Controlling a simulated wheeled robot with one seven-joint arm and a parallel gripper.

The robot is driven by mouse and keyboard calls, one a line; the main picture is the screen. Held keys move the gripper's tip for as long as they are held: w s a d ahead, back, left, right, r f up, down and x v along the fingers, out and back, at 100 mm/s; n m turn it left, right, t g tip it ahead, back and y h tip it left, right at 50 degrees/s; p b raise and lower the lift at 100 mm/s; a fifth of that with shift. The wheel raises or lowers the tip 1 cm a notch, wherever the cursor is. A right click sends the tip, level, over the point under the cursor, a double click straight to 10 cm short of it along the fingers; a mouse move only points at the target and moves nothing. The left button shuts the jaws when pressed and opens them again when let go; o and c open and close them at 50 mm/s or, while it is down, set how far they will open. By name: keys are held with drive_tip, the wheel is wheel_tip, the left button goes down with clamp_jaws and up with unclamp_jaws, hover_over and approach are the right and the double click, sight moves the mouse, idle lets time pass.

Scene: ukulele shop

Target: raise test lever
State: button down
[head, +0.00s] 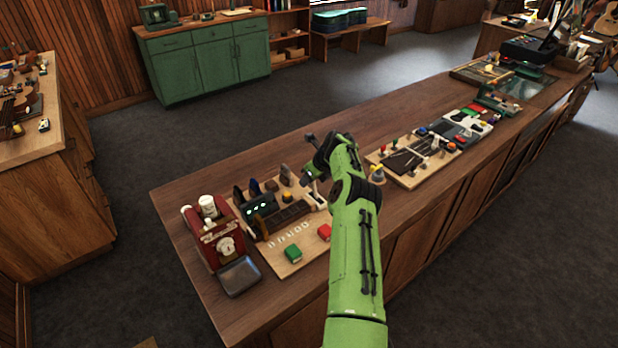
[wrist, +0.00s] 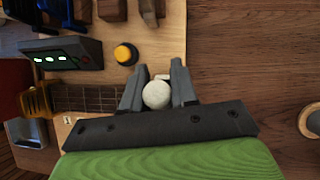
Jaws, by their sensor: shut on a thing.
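The test lever shows in the wrist view as a round white knob (wrist: 156,94) between my two grey fingers. My gripper (wrist: 157,88) is shut on this knob, with a finger at either side. The lever's shaft and base are mostly hidden behind the knob and fingers, so its angle cannot be told. In the head view my gripper (head: 314,182) is at the right end of the wooden test board (head: 290,268), partly hidden by my green arm.
A yellow button (wrist: 125,53) and a dark box with green lights (wrist: 65,54) are near the gripper. A red machine (head: 213,238) stands at the board's left. Another board (head: 408,178) with small parts lies to the right. Bare counter (wrist: 250,60) shows right of the fingers.

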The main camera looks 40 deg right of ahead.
drive_tip(key=shift+w, duration=0.15)
idle(0.4)
drive_tip(key=c, duration=1)
unclamp_jaws()
drive_tip(key=shift+w+f, duration=0.1)
drive_tip(key=shift+o, duration=0.2)
drive_tip(key=a+b+v, duration=0.1)
drive_tip(key=v, duration=1.4)
drive_tip(key=shift+d+r+b, duration=0.35)
drive_tip(key=shift+d+r, duration=0.05)
drive_tip(key=shift+d, duration=0.05)
